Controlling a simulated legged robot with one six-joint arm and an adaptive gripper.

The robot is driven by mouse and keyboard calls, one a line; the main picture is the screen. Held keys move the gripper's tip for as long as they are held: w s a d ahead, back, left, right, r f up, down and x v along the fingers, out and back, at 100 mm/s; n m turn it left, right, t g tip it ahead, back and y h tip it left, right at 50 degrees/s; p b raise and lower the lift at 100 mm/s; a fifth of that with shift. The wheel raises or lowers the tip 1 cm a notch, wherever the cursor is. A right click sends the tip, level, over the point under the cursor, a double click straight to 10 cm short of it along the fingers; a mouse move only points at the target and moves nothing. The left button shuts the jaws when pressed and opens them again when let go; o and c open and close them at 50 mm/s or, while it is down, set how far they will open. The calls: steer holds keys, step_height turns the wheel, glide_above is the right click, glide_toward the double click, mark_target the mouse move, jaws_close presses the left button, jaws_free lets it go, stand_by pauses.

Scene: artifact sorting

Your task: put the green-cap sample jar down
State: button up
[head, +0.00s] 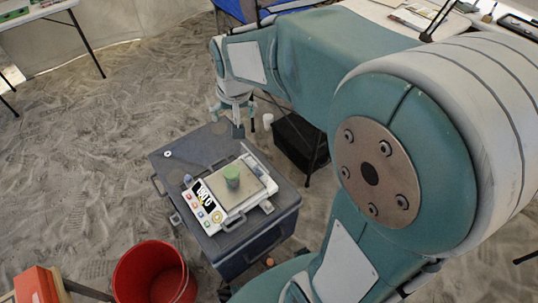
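The green-cap sample jar (232,177) stands upright on the metal plate of a white weighing scale (228,219). The scale has a lit display and several coloured buttons, and it sits on a dark grey lidded case (179,152). My gripper (235,122) is above and beyond the far edge of the case, apart from the jar. Its fingers look spread, with nothing clearly held between them. The jar is in full view, mostly its green top.
A red bucket (152,273) stands on the sandy floor at the front. A small white cylinder (267,121) and a black box (298,142) are behind the case. The case lid left of the scale is mostly bare, with a small round disc (168,154). Tables stand farther back.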

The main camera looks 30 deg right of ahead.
steer(key=s+r+n+t, duration=0.1)
steer(key=s+r, duration=0.1)
steer(key=s, duration=0.7)
steer(key=s+r+n+t, duration=0.1)
steer(key=s+r, duration=0.2)
steer(key=s, duration=0.6)
steer(key=shift+s+r+n, duration=0.2)
steer(key=shift+r+n, duration=0.05)
steer(key=shift+n, duration=0.15)
steer(key=shift+w, duration=0.15)
stand_by(2.9)
